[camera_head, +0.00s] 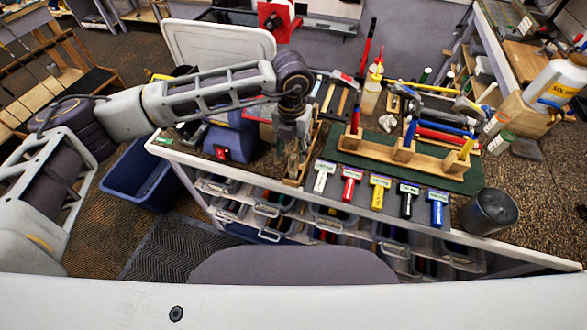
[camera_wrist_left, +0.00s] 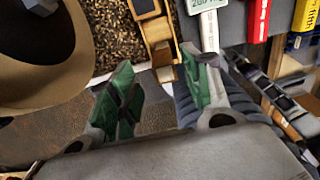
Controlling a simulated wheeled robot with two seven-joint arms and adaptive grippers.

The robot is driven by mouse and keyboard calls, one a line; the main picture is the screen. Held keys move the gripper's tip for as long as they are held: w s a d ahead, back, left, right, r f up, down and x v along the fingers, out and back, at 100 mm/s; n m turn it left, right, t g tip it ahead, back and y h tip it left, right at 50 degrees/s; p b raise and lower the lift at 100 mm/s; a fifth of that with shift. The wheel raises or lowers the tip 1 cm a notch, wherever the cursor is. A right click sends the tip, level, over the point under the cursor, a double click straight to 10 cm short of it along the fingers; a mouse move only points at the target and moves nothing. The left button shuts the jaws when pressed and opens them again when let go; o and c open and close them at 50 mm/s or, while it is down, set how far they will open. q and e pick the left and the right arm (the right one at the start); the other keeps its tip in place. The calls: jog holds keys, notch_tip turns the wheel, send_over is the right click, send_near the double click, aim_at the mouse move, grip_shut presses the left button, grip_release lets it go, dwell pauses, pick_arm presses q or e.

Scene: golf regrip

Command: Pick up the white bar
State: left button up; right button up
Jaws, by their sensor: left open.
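The white bar (camera_head: 321,181) hangs at the front edge of the workbench, leftmost in a row of coloured bars with labelled tops. In the left wrist view the white bar (camera_wrist_left: 209,32) shows at the top, its lower part running behind the right-hand finger. My left gripper (camera_head: 295,163) points down just left of the white bar. In the wrist view my left gripper (camera_wrist_left: 163,82) shows its two green-padded fingers spread apart with nothing between them. I cannot tell whether the right-hand finger touches the bar. My right gripper is not in view.
Red (camera_head: 349,186), yellow (camera_head: 379,193), black (camera_head: 407,200) and blue (camera_head: 437,208) bars hang to the right. A wooden rack (camera_head: 400,153) stands on a green mat (camera_head: 455,181) behind them. A dark cup (camera_head: 489,212) is at the right. Drawers with trays lie below.

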aim_at(293, 168)
pick_arm(q)
jog(key=shift+f, duration=0.35)
jog(key=shift+s+d+f+b, duration=0.1)
jog(key=shift+s+f+b, duration=0.1)
jog(key=shift+f, duration=1.05)
jog(key=shift+s+d+f+b, duration=0.1)
jog(key=shift+f+b, duration=0.05)
jog(key=shift+f, duration=1.1)
jog(key=shift+c, duration=0.2)
jog(key=c, duration=1)
